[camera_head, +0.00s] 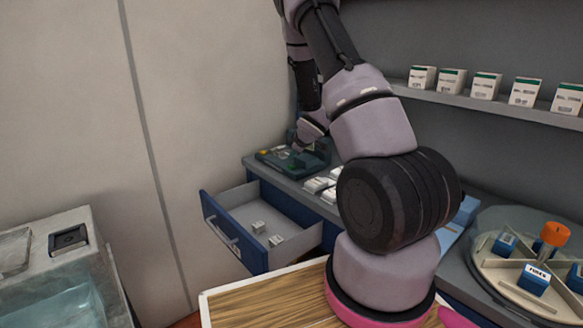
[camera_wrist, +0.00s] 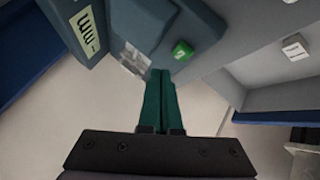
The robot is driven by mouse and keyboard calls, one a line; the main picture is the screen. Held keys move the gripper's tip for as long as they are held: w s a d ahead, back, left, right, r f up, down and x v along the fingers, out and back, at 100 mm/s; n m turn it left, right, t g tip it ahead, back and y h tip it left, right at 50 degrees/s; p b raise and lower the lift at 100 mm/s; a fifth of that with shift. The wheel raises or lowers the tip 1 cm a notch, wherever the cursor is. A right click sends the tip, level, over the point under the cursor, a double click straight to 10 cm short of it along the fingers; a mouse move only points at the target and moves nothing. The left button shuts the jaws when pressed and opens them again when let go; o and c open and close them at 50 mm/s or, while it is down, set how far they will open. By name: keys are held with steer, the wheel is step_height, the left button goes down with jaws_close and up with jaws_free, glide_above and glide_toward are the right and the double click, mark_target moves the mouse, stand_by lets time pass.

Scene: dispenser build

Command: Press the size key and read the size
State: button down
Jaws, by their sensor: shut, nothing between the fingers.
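A dark green-grey device (camera_head: 275,158) stands on the far end of the counter. In the wrist view its grey body (camera_wrist: 95,30) fills the upper left. In the head view my gripper (camera_head: 298,147) is small and partly hidden at the device.
A blue drawer (camera_head: 228,232) stands open below the counter, with small white boxes inside. White boxes (camera_head: 318,184) lie beside the device. A shelf (camera_head: 450,97) with several cartons is behind my arm. A round divided tray (camera_head: 480,262) is at the right.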

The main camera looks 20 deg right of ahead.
steer(key=shift+r, duration=1.7)
step_height(320, 180, up, 6)
steer(key=m, duration=0.2)
glide_above(293, 167)
steer(key=s, duration=0.1)
steer(key=s+a+r+m+h, duration=0.2)
steer(key=s+r+m, duration=0.4)
steer(key=s+r, duration=0.8)
steer(key=s+a+r+m+y, duration=0.1)
steer(key=s+a+r, duration=0.2)
steer(key=s, duration=0.4)
steer(key=s+a+r+m+g+y, duration=0.1)
steer(key=s+a+r+m, duration=0.1)
steer(key=s+a, duration=0.3)
steer(key=s+a+r+m+g+y, duration=0.1)
steer(key=s+a+r, duration=0.3)
steer(key=s, duration=0.6)
steer(key=shift+s+r+m+y, duration=0.15)
steer(key=shift+r+m+y, duration=0.05)
steer(key=shift+m+y, duration=0.4)
